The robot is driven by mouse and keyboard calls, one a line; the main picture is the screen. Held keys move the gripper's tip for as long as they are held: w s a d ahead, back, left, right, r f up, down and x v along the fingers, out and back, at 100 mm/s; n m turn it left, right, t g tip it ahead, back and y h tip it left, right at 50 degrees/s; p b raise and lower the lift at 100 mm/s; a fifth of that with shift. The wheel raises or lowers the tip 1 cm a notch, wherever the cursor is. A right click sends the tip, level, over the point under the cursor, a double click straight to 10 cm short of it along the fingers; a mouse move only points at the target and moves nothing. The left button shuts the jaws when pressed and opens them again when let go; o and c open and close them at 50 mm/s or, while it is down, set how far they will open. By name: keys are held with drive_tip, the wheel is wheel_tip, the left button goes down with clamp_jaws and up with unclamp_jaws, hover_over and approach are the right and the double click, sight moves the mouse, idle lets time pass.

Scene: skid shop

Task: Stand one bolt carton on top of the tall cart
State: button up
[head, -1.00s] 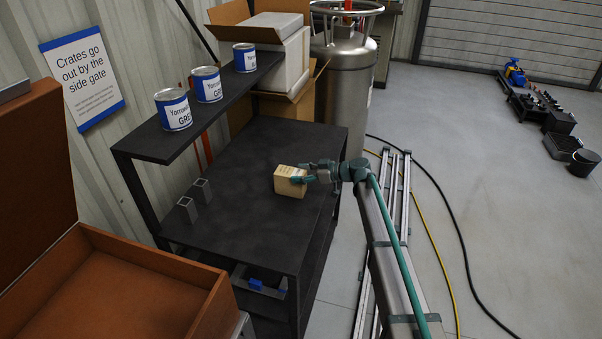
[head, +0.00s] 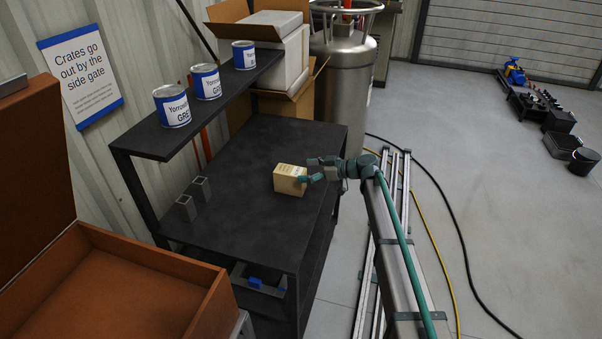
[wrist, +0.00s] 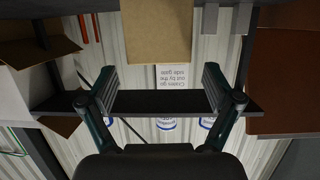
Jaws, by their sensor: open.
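A tan bolt carton (head: 289,180) stands on the black top of a tall cart-like stand (head: 255,215), near its right edge. In the wrist view the carton (wrist: 157,30) shows at the top middle, beyond and between the fingertips. My gripper (head: 312,170) is just to the right of the carton in the head view, with its fingers spread. In the wrist view the gripper (wrist: 159,75) is open, with nothing between its fingers. Whether a fingertip still touches the carton is hard to tell.
A raised shelf (head: 160,140) holds labelled cans (head: 207,82) along the wall side. Two small grey square tubes (head: 186,207) stand on the cart top. An open brown case (head: 110,285) is in front at left.

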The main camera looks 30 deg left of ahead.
drive_tip(key=b+v, duration=0.3)
drive_tip(key=v, duration=0.6)
drive_tip(key=s+d+f+m+h, duration=0.2)
drive_tip(key=s+d+f+m, duration=0.2)
drive_tip(key=d+f, duration=0.65)
drive_tip(key=s+d+f+m+h, duration=0.3)
drive_tip(key=d+f, duration=0.4)
drive_tip(key=f, duration=0.6)
drive_tip(key=s+d+f+m+h, duration=0.2)
drive_tip(key=s+d+f+m, duration=0.3)
drive_tip(key=s+d+f, duration=0.85)
drive_tip(key=s+d+f+m+g+h, duration=0.1)
drive_tip(key=s+d+f+m+h, duration=0.1)
drive_tip(key=s+d, duration=0.5)
drive_tip(key=s+d+f+m+g+h, duration=0.1)
drive_tip(key=s+d+f+m+h, duration=0.1)
drive_tip(key=s+d, duration=0.6)
drive_tip(key=s+d+f+m+g+h, duration=0.1)
drive_tip(key=s+d+f+m+h, duration=0.2)
drive_tip(key=s+d, duration=0.5)
drive_tip(key=s+f+m, duration=0.1)
drive_tip(key=s+f, duration=0.1)
drive_tip(key=s, duration=0.7)
drive_tip(key=shift+s+d+f+m+g, duration=0.15)
drive_tip(key=shift+s+f+m+g, duration=0.1)
drive_tip(key=shift+s+m+g, duration=0.1)
